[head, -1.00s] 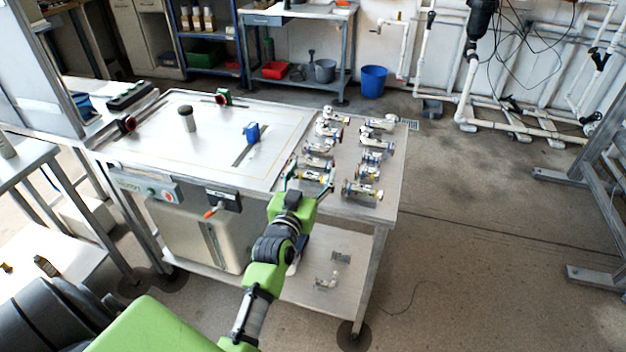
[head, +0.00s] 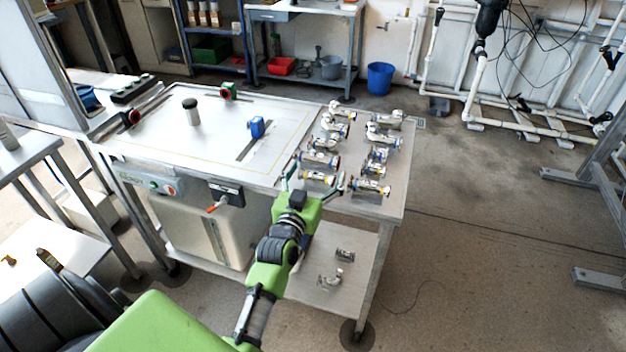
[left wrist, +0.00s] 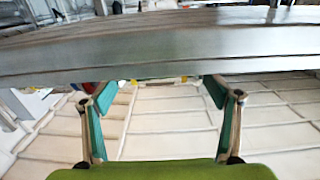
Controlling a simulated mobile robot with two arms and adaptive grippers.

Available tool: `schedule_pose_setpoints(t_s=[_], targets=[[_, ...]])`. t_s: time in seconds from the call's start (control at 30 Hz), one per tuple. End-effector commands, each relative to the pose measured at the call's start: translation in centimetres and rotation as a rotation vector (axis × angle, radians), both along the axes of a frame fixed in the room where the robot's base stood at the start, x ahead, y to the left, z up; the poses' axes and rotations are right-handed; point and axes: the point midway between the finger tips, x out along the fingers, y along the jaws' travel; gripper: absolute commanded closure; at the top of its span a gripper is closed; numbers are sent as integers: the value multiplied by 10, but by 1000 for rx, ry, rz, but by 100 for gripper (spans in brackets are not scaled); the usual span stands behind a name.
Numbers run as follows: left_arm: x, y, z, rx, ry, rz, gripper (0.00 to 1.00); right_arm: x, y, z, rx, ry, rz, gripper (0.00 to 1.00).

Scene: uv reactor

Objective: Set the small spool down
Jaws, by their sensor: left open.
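My left gripper (head: 313,182) is at the front edge of the right-hand part of the table, its fingers spread wide and empty. A small spool (head: 319,177), pale with coloured bands, lies on the tabletop just beyond and between the fingertips in the head view. I cannot tell whether a finger touches it. In the left wrist view my open gripper (left wrist: 160,92) shows teal finger pads with nothing between them, below the grey table edge (left wrist: 160,66). The spool is not clear in that view. My right gripper is not in view.
Several similar spools and fittings (head: 374,165) stand in two columns on the table (head: 390,206). A lower shelf (head: 310,290) holds small fittings.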

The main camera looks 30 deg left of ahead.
Motion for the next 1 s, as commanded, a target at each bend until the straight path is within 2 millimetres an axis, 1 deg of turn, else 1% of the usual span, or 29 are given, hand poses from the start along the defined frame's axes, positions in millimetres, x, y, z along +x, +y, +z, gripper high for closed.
schedule_pose_setpoints(t_s=[0.07,0.17,0.4,0.6,0.7,0.8,1.0], targets=[[-5,-1,2,0,2,0,19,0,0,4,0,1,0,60],[-18,-4,3,0,4,0,19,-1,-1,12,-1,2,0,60],[-66,-16,4,-1,5,-1,19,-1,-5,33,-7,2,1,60],[-98,-24,3,-2,3,-1,19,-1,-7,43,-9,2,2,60],[-109,-26,2,-1,1,-1,19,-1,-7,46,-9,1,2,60],[-115,-28,3,0,-1,0,19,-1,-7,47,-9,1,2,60],[-117,-28,2,-1,-2,0,19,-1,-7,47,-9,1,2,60]])
